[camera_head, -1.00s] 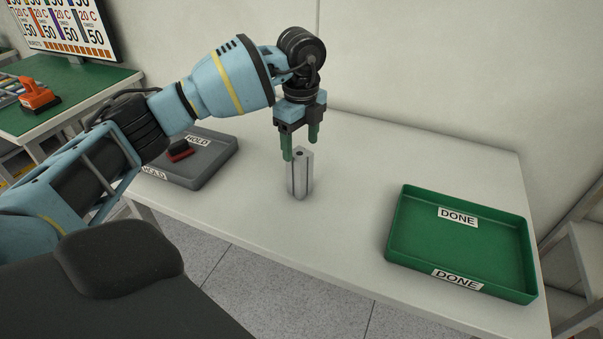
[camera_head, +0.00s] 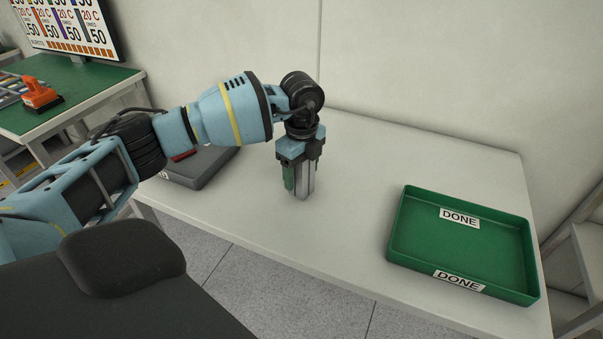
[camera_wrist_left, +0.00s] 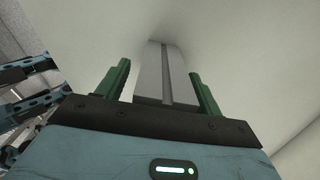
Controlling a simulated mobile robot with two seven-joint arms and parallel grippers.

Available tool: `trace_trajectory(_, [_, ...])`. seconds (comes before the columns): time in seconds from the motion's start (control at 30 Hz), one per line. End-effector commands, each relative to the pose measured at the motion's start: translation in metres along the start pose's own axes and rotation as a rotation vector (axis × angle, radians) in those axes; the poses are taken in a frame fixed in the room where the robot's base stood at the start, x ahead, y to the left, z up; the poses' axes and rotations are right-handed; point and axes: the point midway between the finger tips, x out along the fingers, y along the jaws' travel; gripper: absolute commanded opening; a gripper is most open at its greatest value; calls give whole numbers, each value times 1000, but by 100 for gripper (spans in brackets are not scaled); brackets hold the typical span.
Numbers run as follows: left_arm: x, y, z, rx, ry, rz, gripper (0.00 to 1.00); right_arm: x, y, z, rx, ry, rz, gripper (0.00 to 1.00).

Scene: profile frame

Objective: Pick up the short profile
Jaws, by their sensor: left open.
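The short profile (camera_head: 304,183) is a grey metal piece with a groove, standing upright on the white table. My left gripper (camera_head: 299,180) points down over it, with its green fingers on either side of the profile. In the left wrist view the profile (camera_wrist_left: 162,75) stands between the two open fingers (camera_wrist_left: 160,88), with a gap visible on each side. The upper part of the profile is hidden by the gripper in the head view. My right gripper is not in view.
A green tray (camera_head: 399,222) labelled DONE sits at the right of the table (camera_head: 350,240). A grey HOLD tray (camera_head: 208,172) is at the left, partly behind my arm. A green-topped bench (camera_head: 95,82) with an orange tool (camera_head: 40,95) stands further left.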

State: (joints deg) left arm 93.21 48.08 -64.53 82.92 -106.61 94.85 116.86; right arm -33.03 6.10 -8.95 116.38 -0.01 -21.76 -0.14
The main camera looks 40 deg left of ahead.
Motion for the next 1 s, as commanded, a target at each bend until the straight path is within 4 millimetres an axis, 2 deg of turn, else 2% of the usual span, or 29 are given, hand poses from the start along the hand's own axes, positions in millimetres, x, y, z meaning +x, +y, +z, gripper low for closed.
trace_trajectory(0.17, [0, 0, 0, 0, 0, 0, 65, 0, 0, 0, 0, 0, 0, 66])
trace_trajectory(0.57, [-1, 0, 0, 0, 0, -1, 13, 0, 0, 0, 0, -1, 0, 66])
trace_trajectory(0.83, [-2, -1, 0, 0, 0, -2, 12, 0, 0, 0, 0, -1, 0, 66])
trace_trajectory(1.0, [-11, -1, 0, 0, 0, -3, 12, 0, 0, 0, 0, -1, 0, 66])
